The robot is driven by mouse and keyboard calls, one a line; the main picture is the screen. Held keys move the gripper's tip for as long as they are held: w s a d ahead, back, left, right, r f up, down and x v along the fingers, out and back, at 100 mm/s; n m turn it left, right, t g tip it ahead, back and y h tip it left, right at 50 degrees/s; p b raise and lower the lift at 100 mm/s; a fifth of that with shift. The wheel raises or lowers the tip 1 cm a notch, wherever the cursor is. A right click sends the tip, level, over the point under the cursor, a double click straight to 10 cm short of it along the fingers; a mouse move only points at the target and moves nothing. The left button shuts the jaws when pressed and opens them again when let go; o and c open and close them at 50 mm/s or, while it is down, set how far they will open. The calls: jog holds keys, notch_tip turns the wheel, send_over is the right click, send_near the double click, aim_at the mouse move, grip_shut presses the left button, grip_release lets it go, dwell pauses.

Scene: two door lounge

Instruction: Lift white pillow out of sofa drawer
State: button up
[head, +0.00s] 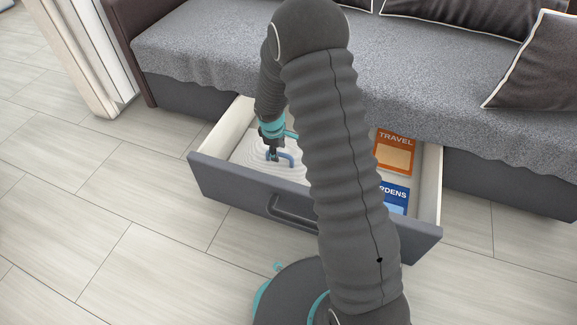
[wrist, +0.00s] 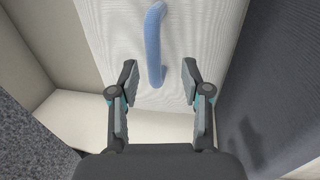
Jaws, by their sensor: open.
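The white pillow (head: 247,150), with fine ripple lines, lies in the left part of the open sofa drawer (head: 240,181). It fills much of the wrist view (wrist: 108,28). A blue handle (wrist: 154,38) stands on its top and also shows in the head view (head: 291,158). My gripper (wrist: 159,68) is open, with one finger on each side of the handle's near end and a visible gap on both sides. In the head view my gripper (head: 274,153) points down into the drawer at the handle. My arm hides the drawer's middle.
An orange travel book (head: 395,141) and a blue book (head: 397,194) lie in the drawer's right part. The grey sofa seat (head: 200,50) overhangs the drawer's back. Dark cushions (head: 535,65) lie on the sofa. The floor to the left is clear.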

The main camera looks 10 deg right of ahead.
aim_at(281, 153)
jog(key=f, duration=0.1)
jog(key=d+f, duration=0.1)
jog(key=f, duration=0.1)
jog(key=w+f+b, duration=0.1)
jog(key=shift+d+f, duration=0.2)
jog(key=shift+c, duration=0.3)
grip_shut()
jog(key=shift+r, duration=0.1)
